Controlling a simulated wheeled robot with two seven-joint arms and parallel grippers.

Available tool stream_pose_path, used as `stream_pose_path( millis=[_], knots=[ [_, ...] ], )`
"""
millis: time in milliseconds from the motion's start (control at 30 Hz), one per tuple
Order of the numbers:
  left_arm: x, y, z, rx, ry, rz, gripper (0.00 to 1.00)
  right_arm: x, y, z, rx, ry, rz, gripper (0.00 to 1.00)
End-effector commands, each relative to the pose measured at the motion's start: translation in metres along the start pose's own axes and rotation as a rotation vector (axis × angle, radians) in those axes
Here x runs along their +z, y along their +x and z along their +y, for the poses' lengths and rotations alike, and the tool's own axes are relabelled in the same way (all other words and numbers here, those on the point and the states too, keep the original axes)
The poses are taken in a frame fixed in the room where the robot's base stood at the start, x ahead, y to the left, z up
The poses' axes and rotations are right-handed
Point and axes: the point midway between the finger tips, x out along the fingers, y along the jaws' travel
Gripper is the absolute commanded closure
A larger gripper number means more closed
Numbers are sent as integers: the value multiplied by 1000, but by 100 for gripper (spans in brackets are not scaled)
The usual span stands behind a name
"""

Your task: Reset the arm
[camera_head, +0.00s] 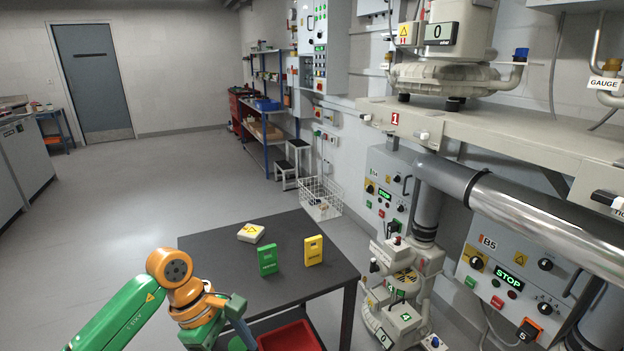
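My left arm (115,318), green with orange joints, comes in from the bottom left. It is bent at the wrist, and its end hangs over the near left part of the dark table. My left gripper (240,322) is at the bottom edge. Only a blue-grey part of it shows clearly, and its finger gap cannot be made out. My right arm and gripper are not in view.
On the dark table (290,287) are a green box (267,259), a yellow box (314,250) and a white block with a yellow label (250,233). A red bin (291,337) is below. Machines and a pipe (545,228) stand at right. Floor at left is clear.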

Motion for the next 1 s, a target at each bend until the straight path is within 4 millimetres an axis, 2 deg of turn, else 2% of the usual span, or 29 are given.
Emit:
stream_pose_path(
  millis=[167, 267, 333, 367, 400, 467, 500, 567, 633, 667, 700, 767, 800, 867, 900, 1000],
  knots=[
    [53, 33, 6, -20, -221, -358, 0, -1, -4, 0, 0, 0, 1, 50],
    [90, 47, 20, -58, -521, -693, 0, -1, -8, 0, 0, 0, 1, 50],
    [103, 54, 41, -106, -878, -986, 0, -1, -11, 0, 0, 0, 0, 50],
    [98, 58, 52, -130, -1073, -1114, 0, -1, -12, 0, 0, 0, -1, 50],
    [80, 70, 66, -165, -1373, -1280, 0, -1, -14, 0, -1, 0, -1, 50],
    [42, 94, 75, -197, -1759, -1449, 0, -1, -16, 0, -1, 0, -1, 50],
    [16, 112, 74, -210, -1983, -1525, 0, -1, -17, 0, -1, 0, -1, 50],
    [-21, 144, 61, -217, -2290, -1603, 0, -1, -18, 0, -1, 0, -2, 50],
    [-59, 181, 34, -207, -2618, -1655, 0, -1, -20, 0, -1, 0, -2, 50],
    [-74, 197, 20, 186, 2613, 1583, 0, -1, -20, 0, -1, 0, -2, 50],
    [-91, 218, -3, 152, 2521, 1441, 0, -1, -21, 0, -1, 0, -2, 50],
    [-113, 248, -41, 97, 2385, 1248, 0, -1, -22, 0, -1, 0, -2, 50],
    [-124, 267, -68, 62, 2292, 1129, 0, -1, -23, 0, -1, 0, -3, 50],
    [-137, 292, -114, 8, 2157, 963, 0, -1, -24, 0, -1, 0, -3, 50],
    [-142, 308, -145, -29, 2067, 860, 0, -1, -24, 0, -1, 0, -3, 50],
    [-146, 336, -220, -112, 1860, 643, 0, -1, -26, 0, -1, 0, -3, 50]
  ],
)
